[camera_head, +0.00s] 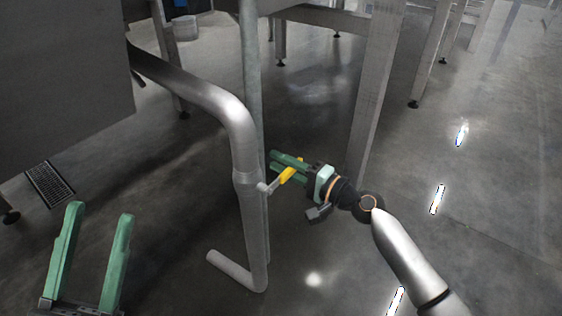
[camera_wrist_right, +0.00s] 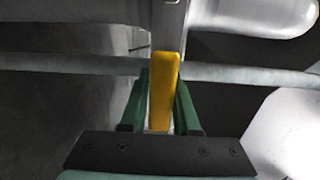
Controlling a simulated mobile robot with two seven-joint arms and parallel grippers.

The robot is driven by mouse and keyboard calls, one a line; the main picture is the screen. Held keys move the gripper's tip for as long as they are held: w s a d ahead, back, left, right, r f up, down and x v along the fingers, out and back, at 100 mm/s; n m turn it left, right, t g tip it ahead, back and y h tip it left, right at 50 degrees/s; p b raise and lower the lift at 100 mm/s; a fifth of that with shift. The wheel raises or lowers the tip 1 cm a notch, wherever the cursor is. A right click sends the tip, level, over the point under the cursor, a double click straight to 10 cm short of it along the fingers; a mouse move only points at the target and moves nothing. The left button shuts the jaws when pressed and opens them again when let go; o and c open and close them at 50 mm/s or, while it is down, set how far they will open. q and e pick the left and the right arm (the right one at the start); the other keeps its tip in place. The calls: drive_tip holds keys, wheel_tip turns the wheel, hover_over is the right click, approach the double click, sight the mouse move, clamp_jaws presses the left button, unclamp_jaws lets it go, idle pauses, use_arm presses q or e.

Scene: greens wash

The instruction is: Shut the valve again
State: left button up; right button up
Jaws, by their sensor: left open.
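The valve's yellow lever handle (camera_head: 291,172) sticks out from a small fitting (camera_head: 265,188) on the grey metal pipe (camera_head: 243,150). In the head view it slants up and to the right, away from the pipe. My right gripper (camera_head: 288,167) is at the handle, its green fingers on both sides of it. In the right wrist view the yellow handle (camera_wrist_right: 165,90) stands between the two fingers (camera_wrist_right: 163,100), which look closed against it. My left gripper (camera_head: 92,258) is open and empty at the lower left, well apart from the pipe.
A thin upright pipe (camera_head: 250,70) runs behind the thick pipe. A grey metal tank (camera_head: 60,80) fills the upper left. A steel table leg (camera_head: 376,85) stands behind my right gripper. A floor drain grate (camera_head: 50,187) lies at left. The floor at right is clear.

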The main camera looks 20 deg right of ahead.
drive_tip(key=o, duration=0.4)
drive_tip(key=v, duration=1.2)
drive_tip(key=shift+s+d, duration=0.2)
